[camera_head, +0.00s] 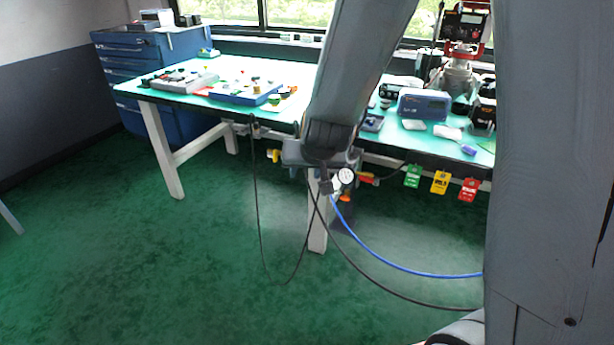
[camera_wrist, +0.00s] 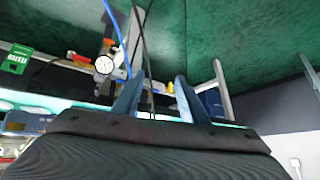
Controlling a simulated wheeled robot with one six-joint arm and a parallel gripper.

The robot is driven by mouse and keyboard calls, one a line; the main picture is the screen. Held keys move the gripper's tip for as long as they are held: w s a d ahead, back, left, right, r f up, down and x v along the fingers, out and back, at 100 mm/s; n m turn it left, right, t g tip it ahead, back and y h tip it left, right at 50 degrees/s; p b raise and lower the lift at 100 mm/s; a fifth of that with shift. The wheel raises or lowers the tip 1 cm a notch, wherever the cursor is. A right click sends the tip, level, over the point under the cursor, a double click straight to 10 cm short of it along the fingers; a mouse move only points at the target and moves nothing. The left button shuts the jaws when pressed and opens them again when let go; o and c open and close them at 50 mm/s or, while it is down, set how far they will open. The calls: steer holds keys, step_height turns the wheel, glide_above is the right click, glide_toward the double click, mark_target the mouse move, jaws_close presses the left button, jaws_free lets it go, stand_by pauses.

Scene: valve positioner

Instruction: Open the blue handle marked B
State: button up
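I cannot make out a blue handle marked B in either view. The valve assembly hangs under the front edge of the bench, partly hidden by my arm in the head view. It shows a white round gauge (camera_head: 345,175), a red handle (camera_head: 367,177) to its right and a yellow handle (camera_head: 273,155) at its left. In the wrist view the picture is upside down, with the gauge (camera_wrist: 104,64) and red handle (camera_wrist: 80,57) left of my fingers. My gripper (camera_wrist: 157,80) has its two fingers apart. A black cable passes behind the gap between them.
The green-topped bench (camera_head: 232,68) carries parts and instruments. A blue hose (camera_head: 400,266) and black cables hang below it. Green, yellow and red tags hang at the right edge, the green tag (camera_head: 413,176) nearest the valve. Green floor is open at left; a blue cabinet (camera_head: 135,55) stands behind.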

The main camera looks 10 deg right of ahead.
steer(key=w+f+m+t+h+b, duration=0.6)
steer(key=w+f+h+b, duration=0.5)
steer(key=w+b, duration=0.65)
steer(key=d+b+x, duration=0.1)
steer(key=b+x, duration=0.2)
steer(key=x, duration=0.3)
steer(key=shift+s+d+f+t, duration=0.15)
steer(key=shift+f+t, duration=0.25)
steer(key=c, duration=0.8)
steer(key=shift+o, duration=0.2)
